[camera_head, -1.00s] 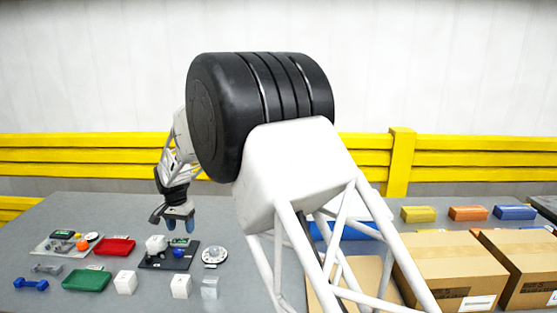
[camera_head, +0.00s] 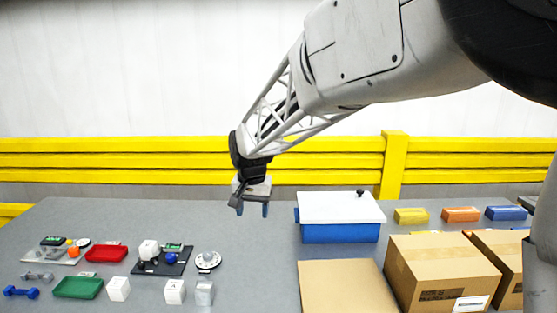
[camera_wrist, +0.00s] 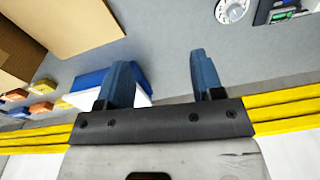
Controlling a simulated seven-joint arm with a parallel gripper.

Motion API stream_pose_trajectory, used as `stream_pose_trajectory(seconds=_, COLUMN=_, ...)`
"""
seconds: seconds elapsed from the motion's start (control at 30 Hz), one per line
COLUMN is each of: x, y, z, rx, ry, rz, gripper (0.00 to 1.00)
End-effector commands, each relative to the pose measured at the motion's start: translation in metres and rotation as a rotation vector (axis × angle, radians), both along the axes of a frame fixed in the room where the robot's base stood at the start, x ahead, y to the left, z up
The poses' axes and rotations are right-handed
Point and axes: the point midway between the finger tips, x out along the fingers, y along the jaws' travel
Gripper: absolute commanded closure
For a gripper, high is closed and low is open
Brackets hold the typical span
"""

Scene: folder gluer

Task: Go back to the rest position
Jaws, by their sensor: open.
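My gripper (camera_head: 252,208) is open and empty, held above the back of the grey table, between the round white dial and the blue box with a white lid. In the wrist view my gripper (camera_wrist: 158,80) shows two blue fingers spread wide with bare table between them. My arm reaches in from the upper right in the head view and covers part of the wall and fence.
The grey table (camera_head: 240,270) holds a blue box (camera_head: 340,233), cardboard boxes (camera_head: 440,270), a green tray (camera_head: 78,288), a red tray (camera_head: 106,253), white cubes (camera_head: 118,289) and a round dial (camera_head: 208,260). A yellow fence (camera_head: 110,160) stands behind. The table centre is clear.

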Motion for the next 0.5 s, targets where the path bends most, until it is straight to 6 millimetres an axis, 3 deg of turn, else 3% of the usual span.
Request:
stream_pose_trajectory(seconds=0.1, x=-0.024, y=-0.032, z=0.012, rx=0.002, ry=-0.013, rz=0.003, gripper=0.39)
stream_pose_trajectory(seconds=0.5, x=-0.109, y=-0.12, z=0.033, rx=0.0, ry=-0.052, rz=0.026, gripper=0.39)
